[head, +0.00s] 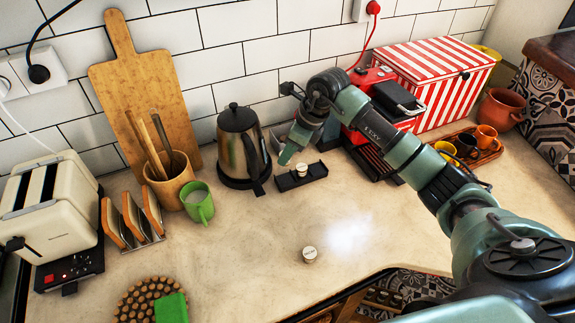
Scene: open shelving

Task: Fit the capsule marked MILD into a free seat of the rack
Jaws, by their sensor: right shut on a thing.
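The rack (289,184) is a small dark strip on the counter, right of the kettle. A small pale capsule (302,170) stands upright in it. Another pale capsule (309,254) stands upright on the bare counter nearer to me, with dark lettering on its top too small to read. I cannot tell which is marked MILD. My right gripper (286,159) is over the rack's left part, pointing down. It is shut on what seems to be a capsule, mostly hidden by the gripper itself. My left gripper is not in view.
A kettle (238,140) stands close left of the rack. A red coffee machine (372,85) and a striped box (435,75) stand behind my right arm. A green mug (199,204), toast rack (133,222) and toaster (50,205) are left. The middle counter is mostly clear.

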